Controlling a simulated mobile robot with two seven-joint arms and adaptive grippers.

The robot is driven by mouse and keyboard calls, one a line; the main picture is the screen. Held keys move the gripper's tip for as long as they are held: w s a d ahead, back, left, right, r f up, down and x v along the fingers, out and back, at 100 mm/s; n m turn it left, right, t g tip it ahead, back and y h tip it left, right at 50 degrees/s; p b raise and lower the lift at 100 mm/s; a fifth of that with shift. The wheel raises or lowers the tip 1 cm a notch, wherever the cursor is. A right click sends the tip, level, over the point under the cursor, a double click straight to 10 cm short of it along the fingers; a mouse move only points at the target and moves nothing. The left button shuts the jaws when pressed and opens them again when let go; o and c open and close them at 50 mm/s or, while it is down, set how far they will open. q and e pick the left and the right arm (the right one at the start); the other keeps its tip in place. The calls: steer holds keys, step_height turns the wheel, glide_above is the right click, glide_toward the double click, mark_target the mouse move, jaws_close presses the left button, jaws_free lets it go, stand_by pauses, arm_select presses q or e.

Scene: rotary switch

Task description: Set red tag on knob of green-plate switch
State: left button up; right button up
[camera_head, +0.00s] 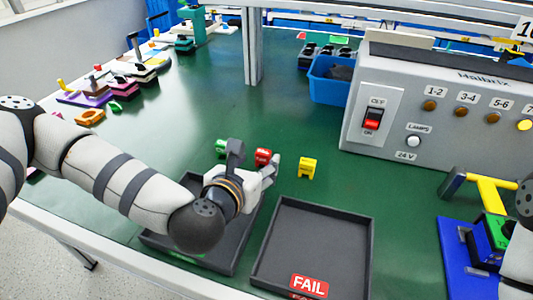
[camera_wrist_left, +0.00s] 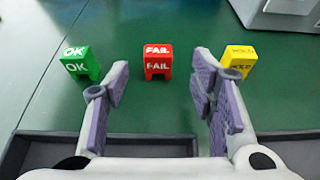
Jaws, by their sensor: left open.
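The red FAIL tag (camera_head: 263,157) stands on the green table; it also shows in the left wrist view (camera_wrist_left: 157,62). My left gripper (camera_head: 256,163) is open and empty, low over the table just in front of the red tag. In the left wrist view, the tag lies just beyond and between the spread fingers (camera_wrist_left: 161,80), apart from both. At the right, a green plate (camera_head: 497,229) with a dark knob-like part sits on a blue base (camera_head: 458,262); my right arm hides part of it. The right gripper is not visible.
Two dark trays stand nearer, one labelled FAIL (camera_head: 368,245). A grey tester box (camera_head: 440,135) and blue bin (camera_head: 325,92) stand behind. Several coloured parts lie far left.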

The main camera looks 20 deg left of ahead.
mark_target(262, 154)
arm_select(q)
steer(key=x, duration=0.6)
steer(key=shift+w+a+r, duration=0.1)
steer(key=shift+w+r, duration=0.05)
steer(key=c, duration=1)
steer(key=shift+o, duration=0.2)
